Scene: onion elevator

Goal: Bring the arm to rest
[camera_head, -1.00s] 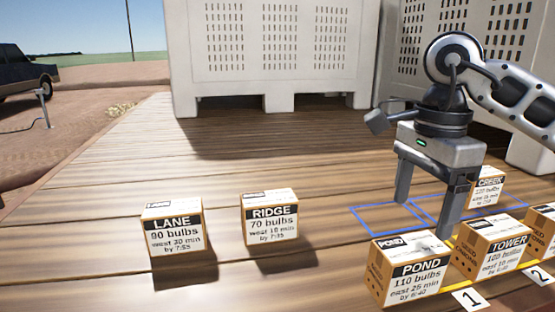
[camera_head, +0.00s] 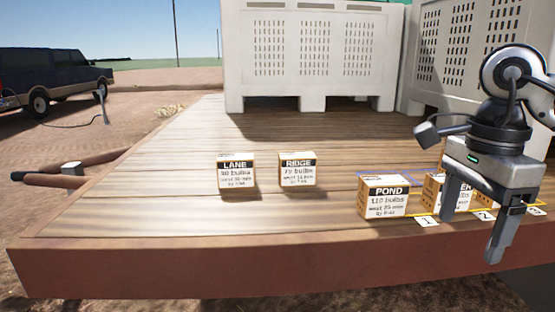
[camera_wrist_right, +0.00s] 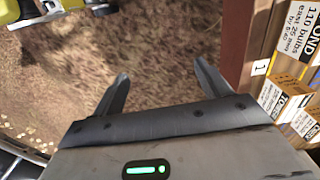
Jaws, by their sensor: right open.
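My right gripper (camera_head: 470,222) is open and empty at the right of the head view. It hangs with its fingers pointing down, in front of the platform's edge. In the right wrist view its two fingers (camera_wrist_right: 164,88) stand apart over bare dirt. The POND box (camera_head: 384,197) stands on the platform just left of the gripper and also shows in the right wrist view (camera_wrist_right: 290,35). The TOWER box (camera_head: 433,188) is partly hidden behind the gripper. The LANE box (camera_head: 237,175) and RIDGE box (camera_head: 298,171) stand further left. My left gripper is not in view.
The wooden platform (camera_head: 140,215) ends at a front edge above the dirt. Large white slatted bins (camera_head: 310,60) stand at the back. Numbered tags (camera_head: 427,222) lie along a yellow line in front of the boxes. A dark truck (camera_head: 50,80) stands far left.

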